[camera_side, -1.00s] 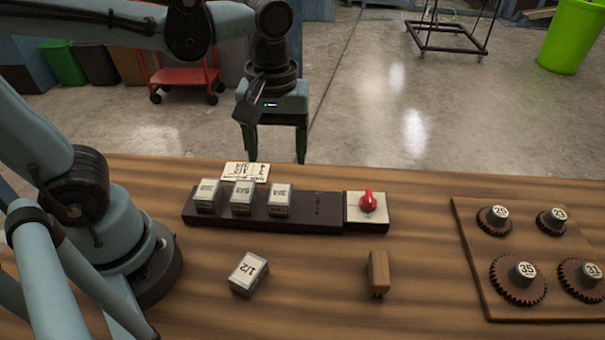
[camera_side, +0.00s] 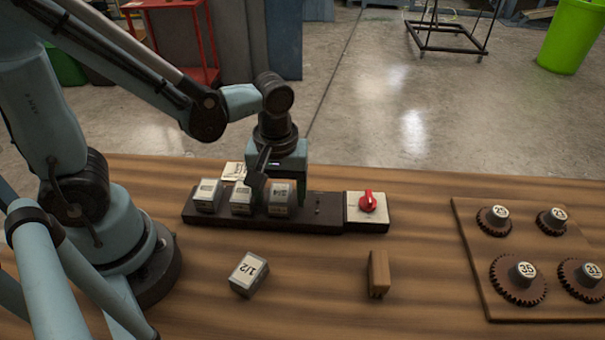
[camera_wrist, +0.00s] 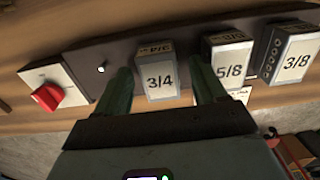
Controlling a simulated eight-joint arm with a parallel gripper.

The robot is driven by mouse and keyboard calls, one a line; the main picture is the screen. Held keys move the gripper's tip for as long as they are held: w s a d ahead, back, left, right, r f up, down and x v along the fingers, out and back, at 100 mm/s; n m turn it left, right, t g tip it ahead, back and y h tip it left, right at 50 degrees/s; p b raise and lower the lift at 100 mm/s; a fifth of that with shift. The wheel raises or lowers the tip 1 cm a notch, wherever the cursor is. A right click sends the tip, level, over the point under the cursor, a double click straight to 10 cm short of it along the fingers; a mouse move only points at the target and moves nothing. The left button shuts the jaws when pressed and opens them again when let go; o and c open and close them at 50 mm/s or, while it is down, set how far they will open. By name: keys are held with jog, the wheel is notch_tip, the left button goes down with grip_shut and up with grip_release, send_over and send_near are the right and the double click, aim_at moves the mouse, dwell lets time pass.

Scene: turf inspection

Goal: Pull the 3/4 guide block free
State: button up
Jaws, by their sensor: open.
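The 3/4 guide block (camera_wrist: 160,80) sits on the dark rail (camera_wrist: 88,62), between my gripper's two green fingers in the wrist view. My gripper (camera_wrist: 166,92) is open, with one finger on each side of the block; I cannot tell whether either finger touches it. In the side view the 3/4 block (camera_side: 279,201) is the rightmost of the blocks on the rail (camera_side: 318,222), and my gripper (camera_side: 283,184) is down over it. The fingers are largely hidden there.
The 5/8 block (camera_wrist: 228,52) stands close beside one finger, with the 3/8 block (camera_wrist: 290,58) beyond. A red knob (camera_side: 367,201) is at the rail's right end. A loose 1/2 block (camera_side: 248,274), a wooden piece (camera_side: 379,273) and a gear board (camera_side: 478,262) lie on the table.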

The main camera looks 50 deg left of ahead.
jog(key=shift+f, duration=0.2)
jog(key=shift+c, duration=0.3)
jog(key=shift+r, duration=0.1)
jog(key=c, duration=1)
